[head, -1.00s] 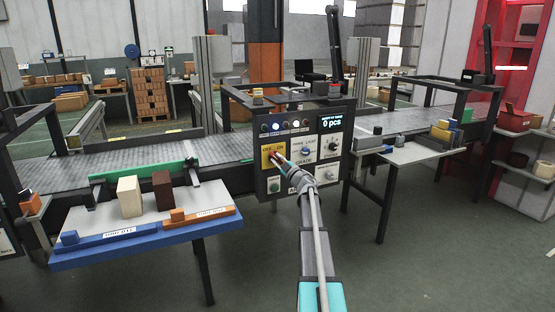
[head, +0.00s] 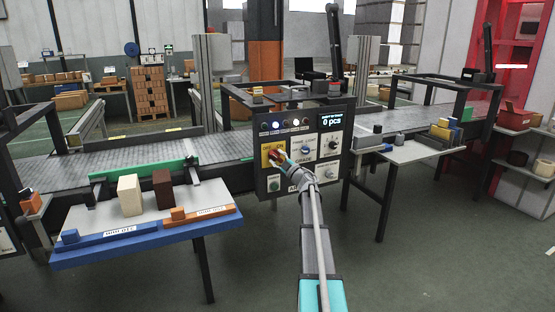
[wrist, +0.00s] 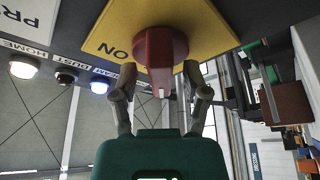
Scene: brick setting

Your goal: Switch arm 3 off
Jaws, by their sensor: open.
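A red rotary knob (wrist: 158,45) sits on a yellow plate (wrist: 112,32) marked "ON" on the control panel (head: 335,150). In the wrist view the lettering appears upside down. The knob has a pale mark on its near edge. My gripper (wrist: 158,78) is open, with one finger on each side of the knob. I cannot tell whether the fingers touch it. In the head view my gripper (head: 281,158) is in front of the yellow plate (head: 265,148) and hides part of it and the knob. No label reading "arm 3" is legible.
Indicator lamps line the panel beside the plate; one lamp (wrist: 99,86) glows blue-white. The panel also holds a display (head: 331,120) reading "0 pcs" and other knobs and buttons. A table (head: 100,218) with blocks stands left, a conveyor (head: 75,160) behind.

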